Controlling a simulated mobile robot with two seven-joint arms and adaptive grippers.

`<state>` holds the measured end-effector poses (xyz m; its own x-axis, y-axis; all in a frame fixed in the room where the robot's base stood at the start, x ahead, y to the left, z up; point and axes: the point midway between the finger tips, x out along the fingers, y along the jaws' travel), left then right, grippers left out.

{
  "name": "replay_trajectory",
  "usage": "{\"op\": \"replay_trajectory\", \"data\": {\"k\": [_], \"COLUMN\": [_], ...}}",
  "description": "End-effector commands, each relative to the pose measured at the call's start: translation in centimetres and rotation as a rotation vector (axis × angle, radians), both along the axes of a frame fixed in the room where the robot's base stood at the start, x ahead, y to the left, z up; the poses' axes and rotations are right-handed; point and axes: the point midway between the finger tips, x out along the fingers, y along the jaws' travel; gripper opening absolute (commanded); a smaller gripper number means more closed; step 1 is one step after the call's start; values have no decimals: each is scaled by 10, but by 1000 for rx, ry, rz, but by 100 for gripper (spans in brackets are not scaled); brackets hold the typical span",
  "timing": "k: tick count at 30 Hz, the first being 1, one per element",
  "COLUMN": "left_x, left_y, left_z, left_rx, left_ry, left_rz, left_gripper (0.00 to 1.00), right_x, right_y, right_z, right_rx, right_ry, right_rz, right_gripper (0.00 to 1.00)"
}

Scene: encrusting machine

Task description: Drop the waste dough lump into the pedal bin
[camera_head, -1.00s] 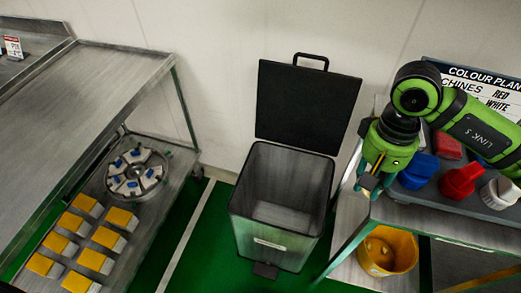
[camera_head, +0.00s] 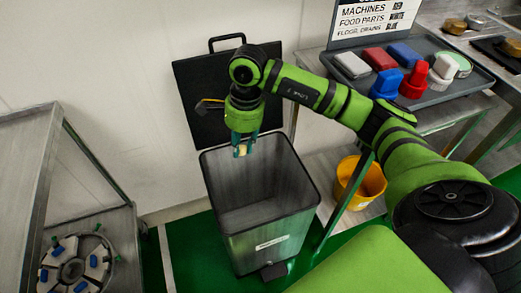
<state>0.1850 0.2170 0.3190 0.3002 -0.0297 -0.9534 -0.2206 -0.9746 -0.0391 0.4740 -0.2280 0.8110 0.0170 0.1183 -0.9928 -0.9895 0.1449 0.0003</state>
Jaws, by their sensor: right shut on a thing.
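The pedal bin (camera_head: 243,253) stands on the green floor, a grey box with its dark lid (camera_head: 192,112) raised against the wall. Its opening faces up and the inside that I can see looks empty. My right gripper (camera_head: 241,150) points down over the back part of the opening, in front of the lid. It is shut on a small pale yellow lump, the waste dough lump (camera_head: 242,150), which shows between the fingertips near the level of the rear rim. Its exact height over the rim is hard to tell. My left gripper is out of view.
Right of the bin, a bench holds a grey tray (camera_head: 437,97) of coloured brushes and blocks under a colour-plan sign (camera_head: 372,18). A yellow bucket (camera_head: 369,181) stands on its lower shelf. A metal trolley (camera_head: 22,150) with a round slotted part (camera_head: 72,268) is at left.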

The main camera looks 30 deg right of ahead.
Motion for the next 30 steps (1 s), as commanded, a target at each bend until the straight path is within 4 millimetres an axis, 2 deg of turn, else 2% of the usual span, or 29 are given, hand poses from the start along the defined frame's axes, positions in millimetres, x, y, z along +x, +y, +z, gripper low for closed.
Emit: {"op": "replay_trajectory", "data": {"k": [1, 3, 9, 12, 18, 24, 30], "left_x": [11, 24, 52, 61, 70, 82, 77], "left_y": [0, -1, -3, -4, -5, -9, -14], "left_z": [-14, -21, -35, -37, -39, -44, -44], "left_rx": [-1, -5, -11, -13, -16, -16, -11], "left_ry": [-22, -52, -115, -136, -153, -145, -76], "left_rz": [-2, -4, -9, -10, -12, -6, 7], "left_gripper": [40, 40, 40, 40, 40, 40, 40], "right_x": [4, 9, 19, 21, 22, 22, 22], "right_y": [-9, -22, -56, -68, -78, -77, -78], "right_z": [-25, -44, -88, -100, -113, -136, -154], "right_rx": [1, -1, -1, -1, -1, -1, -1], "right_ry": [5, 4, 1, 0, -2, 1, -1], "right_rz": [-160, -391, -941, -1117, -1267, -1272, -1270], "right_gripper": [13, 13, 13, 13, 13, 13, 13]}}
